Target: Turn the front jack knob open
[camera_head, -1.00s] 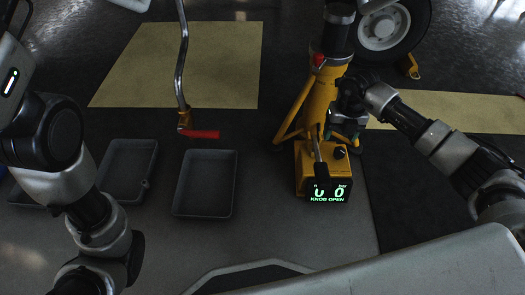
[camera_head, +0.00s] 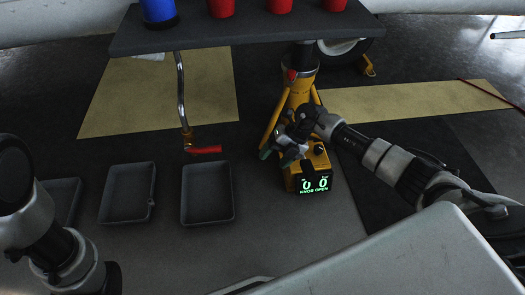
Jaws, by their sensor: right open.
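The yellow jack (camera_head: 297,98) stands upright right of centre. Its control box at the foot has a lit display (camera_head: 315,186) reading zeros and "KNOB OPEN". A small black knob (camera_head: 318,150) shows on top of the box. My right gripper (camera_head: 286,153) is open and empty beside the jack's lower column, at the left of the box top and apart from the knob. The gripper and wrist hide part of the column and box. My left arm shows at lower left, but its gripper is out of view.
A dark shelf (camera_head: 240,34) with a blue container (camera_head: 159,12) and red cups (camera_head: 278,5) spans the top. A bent metal pipe with a red handle (camera_head: 205,150) hangs left of the jack. Grey trays (camera_head: 207,219) lie on the floor. A wheel (camera_head: 350,47) stands behind the jack.

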